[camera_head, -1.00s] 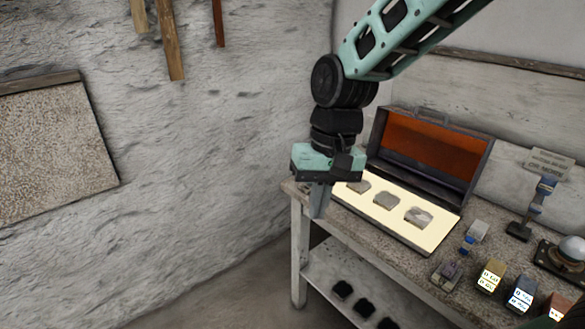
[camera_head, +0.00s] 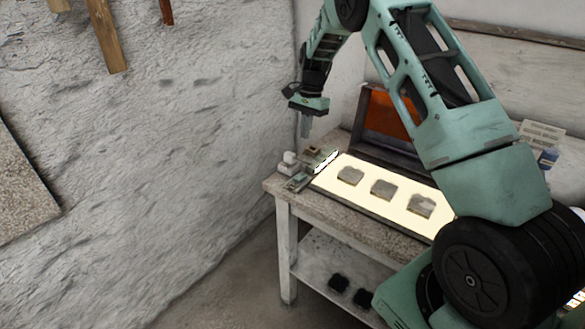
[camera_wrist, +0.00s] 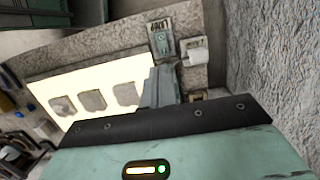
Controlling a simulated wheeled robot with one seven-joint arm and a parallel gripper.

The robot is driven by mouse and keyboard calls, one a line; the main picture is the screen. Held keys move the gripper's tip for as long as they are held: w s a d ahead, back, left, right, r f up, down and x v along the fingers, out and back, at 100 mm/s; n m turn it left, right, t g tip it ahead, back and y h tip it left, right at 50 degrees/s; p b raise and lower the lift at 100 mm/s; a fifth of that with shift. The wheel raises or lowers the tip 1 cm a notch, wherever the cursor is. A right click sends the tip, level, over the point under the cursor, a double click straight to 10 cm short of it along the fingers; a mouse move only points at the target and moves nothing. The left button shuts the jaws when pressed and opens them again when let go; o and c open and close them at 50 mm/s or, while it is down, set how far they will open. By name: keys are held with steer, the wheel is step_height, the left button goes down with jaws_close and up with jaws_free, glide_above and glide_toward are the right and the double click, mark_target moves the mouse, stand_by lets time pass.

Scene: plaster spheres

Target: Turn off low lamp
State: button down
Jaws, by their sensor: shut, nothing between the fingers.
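A low lit panel (camera_head: 400,213), bright cream, lies in an open case on the table, with several grey flat pieces on it; it also glows in the wrist view (camera_wrist: 100,72). I cannot tell for sure whether it is the low lamp. The wrist view shows the plate (camera_wrist: 162,42) and white piece (camera_wrist: 194,52) beyond my fingers. My gripper (camera_head: 304,134) is shut and empty, pointing down above this end, apart from the fittings. Its fingers also show in the wrist view (camera_wrist: 163,84).
The case's raised lid (camera_head: 388,112) stands behind the panel. The rough wall (camera_head: 170,180) is close on the left. The stone-topped table (camera_head: 345,208) has a lower shelf with dark blocks (camera_head: 338,283). My arm hides the table's right part.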

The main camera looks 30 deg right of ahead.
mark_target(299, 179)
steer(key=shift+f, duration=0.1)
steer(key=f+p, duration=0.1)
steer(key=f, duration=0.3)
steer(key=a+f+p, duration=0.1)
steer(key=f+p, duration=0.1)
steer(key=f, duration=0.3)
steer(key=s+a+f+p, duration=0.1)
steer(key=f+p, duration=0.1)
steer(key=f, duration=0.2)
steer(key=shift+a+f, duration=0.2)
steer(key=shift+f, duration=0.1)
steer(key=shift+s+a+f+h+b, duration=0.1)
steer(key=shift+a+f+h+b, duration=0.25)
steer(key=shift+f+h+b, duration=0.2)
steer(key=shift+d+r, duration=0.1)
steer(key=shift+r, duration=0.1)
steer(key=shift+f, duration=0.1)
steer(key=shift+d, duration=0.1)
